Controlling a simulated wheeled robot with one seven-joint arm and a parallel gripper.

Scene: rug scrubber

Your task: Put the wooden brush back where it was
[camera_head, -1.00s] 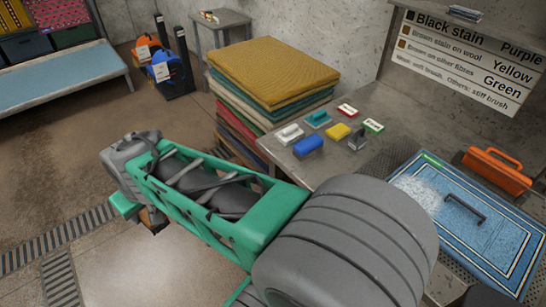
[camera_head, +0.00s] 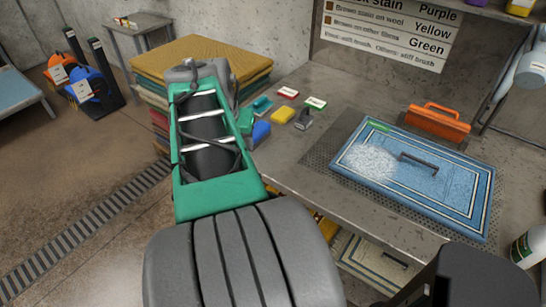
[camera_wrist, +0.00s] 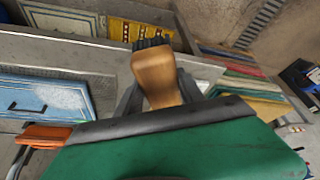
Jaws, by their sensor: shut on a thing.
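The wooden brush (camera_wrist: 157,75) shows in the wrist view, its light brown wooden body with dark bristles at the far end. My gripper (camera_wrist: 158,98) is shut on it, with a dark finger on each side. In the head view my arm's green and grey links cover the gripper and brush. The metal worktable (camera_head: 345,92) is right of my arm in the head view.
A blue block (camera_head: 261,133), a yellow block (camera_head: 282,116) and several small brushes or labelled pieces sit on the table. Stacked folded rugs (camera_head: 205,55) stand behind my arm.

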